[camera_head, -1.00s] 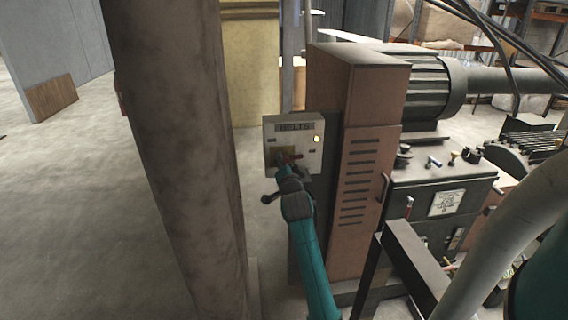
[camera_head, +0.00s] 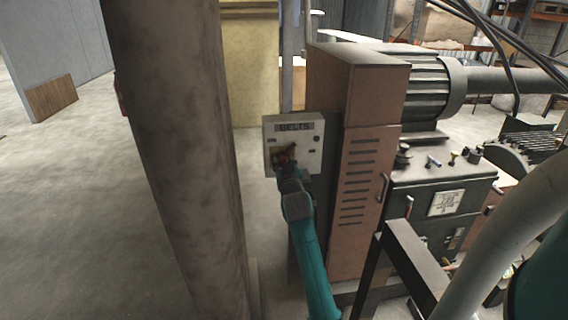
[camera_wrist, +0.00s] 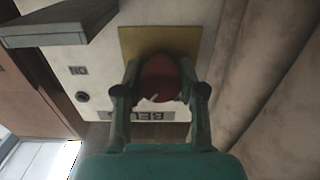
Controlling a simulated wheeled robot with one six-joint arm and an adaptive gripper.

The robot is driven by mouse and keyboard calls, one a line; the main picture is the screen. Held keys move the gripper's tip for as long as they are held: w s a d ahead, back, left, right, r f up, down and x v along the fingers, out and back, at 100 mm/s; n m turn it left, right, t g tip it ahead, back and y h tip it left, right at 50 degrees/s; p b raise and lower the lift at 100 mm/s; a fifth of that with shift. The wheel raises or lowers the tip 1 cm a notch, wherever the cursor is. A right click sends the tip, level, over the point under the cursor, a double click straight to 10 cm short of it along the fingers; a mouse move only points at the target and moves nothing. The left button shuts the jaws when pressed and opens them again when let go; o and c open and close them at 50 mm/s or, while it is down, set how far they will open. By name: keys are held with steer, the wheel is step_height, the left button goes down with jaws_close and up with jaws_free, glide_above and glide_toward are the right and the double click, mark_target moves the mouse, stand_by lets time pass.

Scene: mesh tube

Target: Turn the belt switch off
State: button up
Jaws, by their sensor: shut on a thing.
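The belt switch box (camera_head: 306,158) is a pale panel labelled "BELTS" on the side of a brown cabinet. Its red knob (camera_wrist: 160,80) sits on a yellow plate (camera_wrist: 188,38), and both show in the wrist view. My gripper (camera_wrist: 160,92) has one finger on each side of the knob and is shut on it. In the head view my gripper (camera_head: 285,160) covers most of the knob. The lamp (camera_head: 317,138) on the box is dark. An "ON" mark (camera_wrist: 78,71) shows in the wrist view; the opposite mark is not readable.
A thick brown pillar (camera_head: 180,150) stands close to the left of the switch box. The brown cabinet (camera_head: 360,170) with vents and a handle stands to the right, with a motor and machine beyond. Open concrete floor (camera_head: 70,210) lies left of the pillar.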

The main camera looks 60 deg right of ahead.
steer(key=n, duration=0.3)
steer(key=shift+n, duration=2.1)
steer(key=o, duration=1.2)
steer(key=shift+c, duration=0.2)
steer(key=v, duration=1.2)
